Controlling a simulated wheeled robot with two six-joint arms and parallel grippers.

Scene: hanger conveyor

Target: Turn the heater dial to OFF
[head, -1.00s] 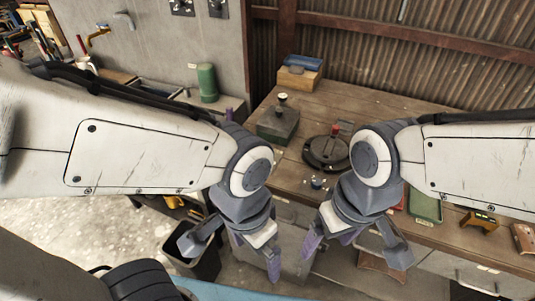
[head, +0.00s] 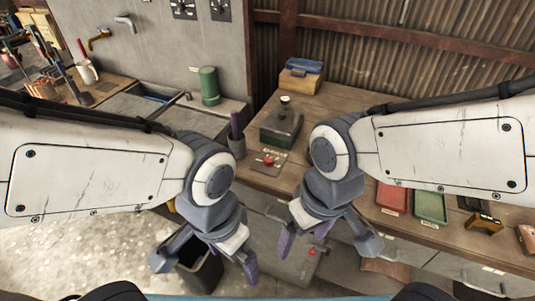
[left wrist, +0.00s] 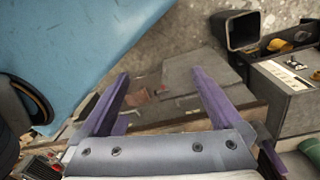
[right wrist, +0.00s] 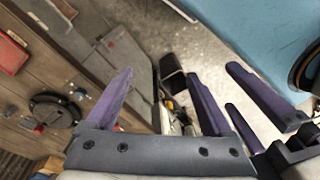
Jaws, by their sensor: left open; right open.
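Two dark panels with dial-like controls are on the grey wall at the top of the head view, a left panel (head: 183,9) and a right panel (head: 220,9). They are cut by the top edge, and I cannot tell which, if either, is the heater dial or how it is set. My left gripper (head: 208,262) is open and empty in front of the bench, low and well away from the panels; its purple fingers are apart in the left wrist view (left wrist: 160,90). My right gripper (head: 326,245) is also open and empty, as the right wrist view (right wrist: 160,92) shows.
The wooden bench (head: 330,105) carries a green box (head: 281,128), a red button on a plate (head: 268,160), and red (head: 392,197) and green (head: 430,206) trays. A green cylinder (head: 208,86) stands near the wall. A dark bin (head: 205,268) stands on the floor below.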

